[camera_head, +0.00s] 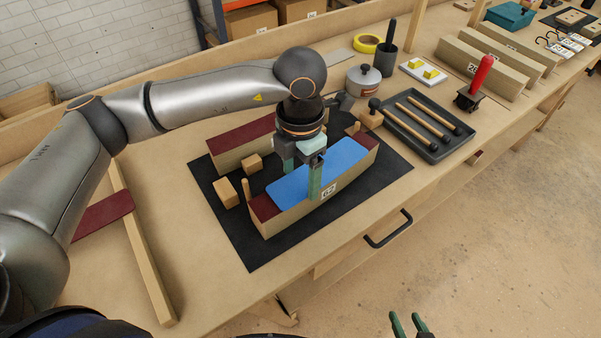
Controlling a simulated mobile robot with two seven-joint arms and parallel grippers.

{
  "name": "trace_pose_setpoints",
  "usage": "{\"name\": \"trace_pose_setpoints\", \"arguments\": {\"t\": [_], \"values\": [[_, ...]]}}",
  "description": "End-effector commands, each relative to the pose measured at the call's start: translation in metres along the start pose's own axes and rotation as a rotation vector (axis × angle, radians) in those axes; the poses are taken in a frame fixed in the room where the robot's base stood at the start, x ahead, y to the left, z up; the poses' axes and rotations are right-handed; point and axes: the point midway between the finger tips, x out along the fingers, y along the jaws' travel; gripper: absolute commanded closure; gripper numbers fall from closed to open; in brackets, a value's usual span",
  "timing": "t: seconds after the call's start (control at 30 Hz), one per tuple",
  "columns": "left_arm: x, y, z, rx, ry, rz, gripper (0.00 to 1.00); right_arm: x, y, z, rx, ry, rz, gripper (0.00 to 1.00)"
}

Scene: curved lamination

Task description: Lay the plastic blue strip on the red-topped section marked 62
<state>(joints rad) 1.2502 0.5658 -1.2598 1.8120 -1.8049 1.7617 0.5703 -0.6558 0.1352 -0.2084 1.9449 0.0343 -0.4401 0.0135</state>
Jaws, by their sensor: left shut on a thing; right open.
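The blue strip (343,158) lies over the red top of the wooden section marked 62 (298,214) on a black mat. The section's red top shows bare at both ends of the strip. My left gripper (306,182) points down at the section and is shut on the blue strip near its middle, with one green finger in front of the section's near side. Whether the strip touches the red top all along is hard to tell. My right gripper (409,327) is at the bottom edge, open and empty, away from the bench.
Another red-topped section (230,156) stands behind, with small wooden blocks (226,192) between. A dark tray (425,138) of wooden-handled tools, a grey pot (363,80) and a yellow tape roll (367,43) stand to the right. The mat's front margin (345,213) is clear.

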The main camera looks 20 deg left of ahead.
Motion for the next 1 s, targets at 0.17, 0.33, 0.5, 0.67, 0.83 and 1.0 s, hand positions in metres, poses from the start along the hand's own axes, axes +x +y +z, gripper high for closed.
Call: {"name": "trace_pose_setpoints", "arguments": {"t": [0.17, 0.33, 0.5, 0.67, 0.83, 1.0], "values": [[0.0004, -0.0002, 0.0002, 0.001, -0.001, 0.000, 0.72, 0.0009, -0.0001, 0.0016, 0.000, -0.001, 0.000, 0.50], [0.0003, -0.0002, 0.0002, 0.001, -0.001, 0.000, 0.72, -0.0001, -0.0006, 0.0037, 0.001, -0.005, -0.001, 0.50], [0.0003, -0.0002, 0.0002, 0.001, -0.001, 0.000, 0.12, -0.0008, -0.0009, 0.0054, 0.002, -0.008, -0.001, 0.50], [0.0004, -0.0002, 0.0002, 0.001, -0.001, 0.000, 0.00, -0.0010, -0.0009, 0.0060, 0.002, -0.009, -0.001, 0.50], [0.0005, -0.0002, 0.0001, 0.001, 0.000, 0.000, 0.00, -0.0009, -0.0008, 0.0059, 0.002, -0.009, -0.001, 0.50], [-0.0009, -0.0002, 0.0002, 0.001, -0.001, 0.000, 0.00, -0.0015, -0.0008, 0.0051, 0.002, -0.009, -0.001, 0.50]]}}
